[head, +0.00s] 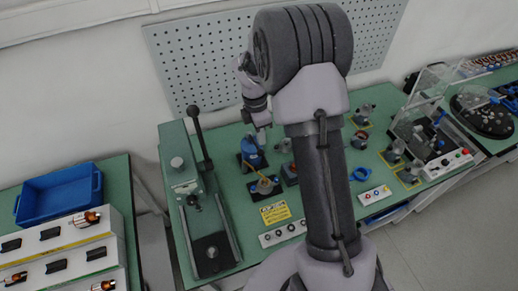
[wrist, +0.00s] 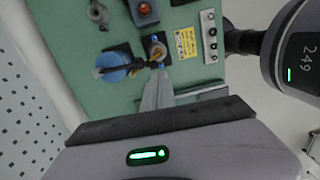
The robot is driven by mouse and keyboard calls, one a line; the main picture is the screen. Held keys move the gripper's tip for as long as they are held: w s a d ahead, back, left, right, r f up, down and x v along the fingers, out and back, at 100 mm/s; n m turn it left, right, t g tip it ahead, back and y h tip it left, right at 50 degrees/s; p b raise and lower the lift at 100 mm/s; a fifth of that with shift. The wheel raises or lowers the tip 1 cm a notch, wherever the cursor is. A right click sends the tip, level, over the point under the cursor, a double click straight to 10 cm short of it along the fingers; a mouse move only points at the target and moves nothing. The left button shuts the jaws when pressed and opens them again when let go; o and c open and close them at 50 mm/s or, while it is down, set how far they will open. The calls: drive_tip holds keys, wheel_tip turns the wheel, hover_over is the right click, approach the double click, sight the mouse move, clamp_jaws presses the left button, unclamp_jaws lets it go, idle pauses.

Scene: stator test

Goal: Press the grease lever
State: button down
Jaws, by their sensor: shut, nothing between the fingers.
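A blue pot-like device (head: 252,152), which looks like the grease unit, stands on a dark base on the green bench. It also shows in the wrist view (wrist: 112,62), with a dark lever-like bar across it toward a round brass-coloured cup (wrist: 157,50). The cup shows in front of the pot in the head view (head: 265,187). I cannot clearly tell which part is the grease lever. My gripper (wrist: 162,75) is shut and empty, its pale fingers pointing at the bar's end by the cup. Contact cannot be told. In the head view the fingertips are hard to make out.
A green press (head: 185,175) with a tall black handle stands left of the pot. A yellow label (head: 275,213) and a button strip (head: 283,233) lie in front. A blue tray (head: 58,192) is far left. Small fixtures and a clear-shielded station (head: 425,100) stand right.

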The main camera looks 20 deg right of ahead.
sight(261, 150)
drive_tip(key=w+d+r+t+y+b, duration=0.2)
drive_tip(key=d+r+b, duration=0.2)
drive_tip(key=b, duration=0.2)
drive_tip(key=shift+d+y, duration=0.25)
drive_tip(key=shift+y, duration=0.05)
drive_tip(key=shift+b, duration=0.3)
drive_tip(key=f+b, duration=0.1)
drive_tip(key=f, duration=0.3)
drive_tip(key=w+a+f+b, duration=0.1)
drive_tip(key=f, duration=0.4)
drive_tip(key=a+f+b, duration=0.1)
drive_tip(key=f, duration=0.3)
drive_tip(key=shift+w+a+f+b, duration=0.2)
drive_tip(key=shift+f+b, duration=0.1)
drive_tip(key=shift+f, duration=0.1)
